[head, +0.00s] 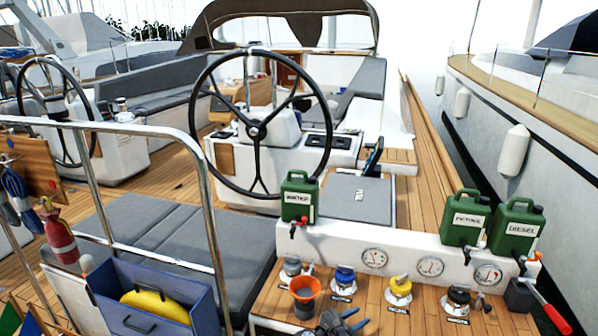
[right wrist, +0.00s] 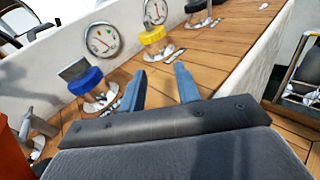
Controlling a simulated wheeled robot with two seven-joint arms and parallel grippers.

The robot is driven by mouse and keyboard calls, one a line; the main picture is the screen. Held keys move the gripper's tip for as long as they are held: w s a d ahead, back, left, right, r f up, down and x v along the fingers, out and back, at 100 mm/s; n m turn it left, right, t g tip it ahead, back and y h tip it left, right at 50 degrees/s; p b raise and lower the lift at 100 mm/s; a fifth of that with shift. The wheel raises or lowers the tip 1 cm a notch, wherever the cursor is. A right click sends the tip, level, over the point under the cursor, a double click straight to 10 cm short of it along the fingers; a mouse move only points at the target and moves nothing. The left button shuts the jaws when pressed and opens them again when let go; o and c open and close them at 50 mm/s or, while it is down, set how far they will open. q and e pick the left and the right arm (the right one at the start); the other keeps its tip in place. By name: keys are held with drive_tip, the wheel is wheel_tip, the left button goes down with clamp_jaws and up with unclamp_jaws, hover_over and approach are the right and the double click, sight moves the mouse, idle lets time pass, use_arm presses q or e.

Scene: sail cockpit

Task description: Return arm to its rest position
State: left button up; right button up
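My right gripper (head: 342,322) shows at the bottom edge of the head view, over the wooden deck panel (head: 374,312). In the right wrist view its two blue fingers (right wrist: 160,76) stand apart with nothing between them, so it is open and empty. Beyond the fingers are a blue filler cap (right wrist: 86,82) and a yellow filler cap (right wrist: 152,35), both apart from them. Most of the right arm is outside the head view. My left gripper is not in view.
An orange funnel (head: 305,291) stands just left of the right gripper. A dark filler fitting (head: 457,298) is to the right. Green jerrycans marked Petrol (head: 465,218) and Diesel (head: 517,228) stand on the white ledge (head: 410,247). A steel rail (head: 205,215) and blue bin (head: 165,275) are at left.

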drive_tip(key=s+d+f+m+g+y, duration=0.25)
drive_tip(key=s+f+m, duration=0.2)
drive_tip(key=s, duration=0.45)
drive_tip(key=s+d+f+m+g+y, duration=0.2)
drive_tip(key=s+f+m+y, duration=0.15)
drive_tip(key=s+m, duration=0.45)
drive_tip(key=s+r+m+g+y, duration=0.1)
drive_tip(key=s+r+m+y, duration=0.35)
drive_tip(key=s, duration=0.75)
drive_tip(key=s+r+m+g+y, duration=0.1)
drive_tip(key=s+r+m+y, duration=0.3)
drive_tip(key=s, duration=0.8)
drive_tip(key=s+a+f+x, duration=0.1)
drive_tip(key=s+x, duration=0.1)
drive_tip(key=x, duration=1)
drive_tip(key=s+x, duration=0.3)
drive_tip(key=x, duration=0.9)
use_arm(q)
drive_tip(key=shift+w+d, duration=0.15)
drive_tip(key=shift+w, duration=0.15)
use_arm(e)
drive_tip(key=s+f, duration=0.3)
drive_tip(key=f, duration=0.7)
drive_tip(key=s+a+f+g, duration=0.1)
drive_tip(key=s+f, duration=0.2)
drive_tip(key=f, duration=0.7)
drive_tip(key=shift+s+f, duration=0.15)
drive_tip(key=shift+f, duration=0.15)
